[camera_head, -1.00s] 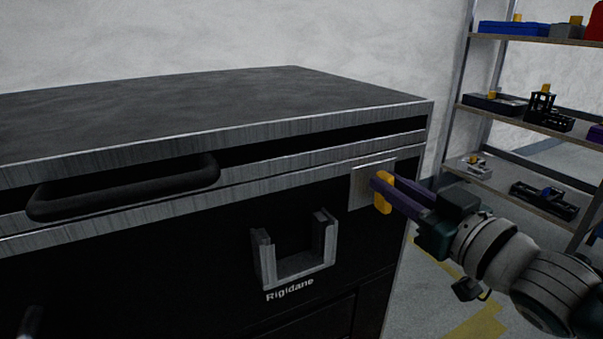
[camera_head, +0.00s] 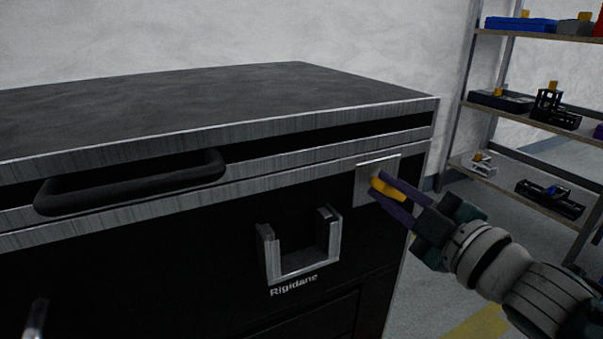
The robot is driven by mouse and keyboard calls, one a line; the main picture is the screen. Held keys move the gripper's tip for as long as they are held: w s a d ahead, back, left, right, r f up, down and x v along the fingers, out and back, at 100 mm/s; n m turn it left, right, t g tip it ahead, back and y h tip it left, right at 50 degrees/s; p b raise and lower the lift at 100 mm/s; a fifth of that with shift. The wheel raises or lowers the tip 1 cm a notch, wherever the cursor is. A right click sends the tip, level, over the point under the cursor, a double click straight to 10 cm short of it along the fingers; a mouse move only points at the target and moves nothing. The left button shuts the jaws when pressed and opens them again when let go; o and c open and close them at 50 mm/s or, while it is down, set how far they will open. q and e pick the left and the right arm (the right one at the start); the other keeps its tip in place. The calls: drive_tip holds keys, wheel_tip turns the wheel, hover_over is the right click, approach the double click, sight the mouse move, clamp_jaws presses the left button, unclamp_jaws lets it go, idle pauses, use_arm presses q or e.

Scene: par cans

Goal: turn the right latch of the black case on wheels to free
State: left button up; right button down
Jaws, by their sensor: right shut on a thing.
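The black case (camera_head: 130,262) with metal edge trim fills the left and middle of the head view. Its right latch is a yellow handle (camera_head: 387,190) on a square metal plate (camera_head: 364,186) near the case's upper right front corner. The handle lies tilted, nearer to flat than upright. My right gripper (camera_head: 390,189) comes from the lower right, its purple fingers shut on the yellow handle, one above and one below. The fingers hide part of the handle. My left gripper is not in view.
A black bar handle (camera_head: 130,185) sticks out from the case front at left. A metal U-shaped bracket (camera_head: 300,255) stands out left of the latch. A shelf rack (camera_head: 530,110) with several items stands at right. Grey floor (camera_head: 430,290) is open beside the case.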

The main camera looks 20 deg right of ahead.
drive_tip(key=n, duration=0.2)
drive_tip(key=f+n+b, duration=0.1)
drive_tip(key=n, duration=0.1)
drive_tip(key=shift+a, duration=0.1)
drive_tip(key=shift+f+n+b, duration=0.1)
drive_tip(key=shift+n+b, duration=0.2)
drive_tip(key=shift+n, duration=1.1)
drive_tip(key=c, duration=0.8)
unclamp_jaws()
drive_tip(key=s+p, duration=0.2)
drive_tip(key=s, duration=0.8)
drive_tip(key=shift+d, duration=0.35)
